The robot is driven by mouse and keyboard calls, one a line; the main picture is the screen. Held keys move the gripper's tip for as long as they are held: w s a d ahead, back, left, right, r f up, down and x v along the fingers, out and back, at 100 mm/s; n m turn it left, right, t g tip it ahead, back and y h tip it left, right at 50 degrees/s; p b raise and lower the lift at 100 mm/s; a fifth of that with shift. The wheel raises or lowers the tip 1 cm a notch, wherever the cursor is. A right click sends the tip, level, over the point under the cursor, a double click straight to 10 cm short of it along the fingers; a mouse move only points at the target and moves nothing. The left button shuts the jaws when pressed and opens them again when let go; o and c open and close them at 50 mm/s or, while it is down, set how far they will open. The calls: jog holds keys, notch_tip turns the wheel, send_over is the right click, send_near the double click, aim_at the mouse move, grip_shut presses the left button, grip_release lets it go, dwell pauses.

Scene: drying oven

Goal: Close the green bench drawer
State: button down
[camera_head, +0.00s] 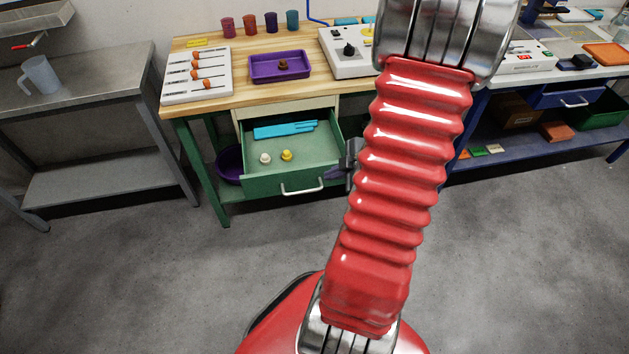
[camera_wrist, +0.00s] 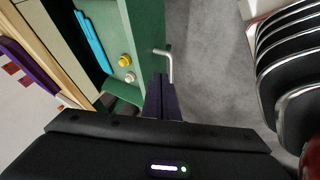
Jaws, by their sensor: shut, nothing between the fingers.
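The green bench drawer (camera_head: 270,187) stands pulled out from under the wooden-topped bench in the head view. A pale bar handle (camera_head: 303,190) is on its front. Inside lie a blue flat object (camera_head: 285,130), a white knob-like piece (camera_head: 265,157) and a yellow one (camera_head: 287,155). My gripper (camera_head: 331,173) is shut and empty at the drawer's right front corner, partly hidden by my red arm. In the wrist view my gripper (camera_wrist: 160,82) points at the drawer front beside the handle (camera_wrist: 169,66). I cannot tell whether it touches the drawer.
On the bench top are a purple tray (camera_head: 262,70), a white slider panel (camera_head: 178,82), several cups and a control box (camera_head: 345,62). A purple bowl (camera_head: 229,165) sits left below the drawer. A steel table (camera_head: 90,70) stands left. The floor in front is clear.

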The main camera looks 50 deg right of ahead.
send_near(308, 184)
jog(key=shift+x, duration=2.15)
jog(key=shift+r, duration=0.1)
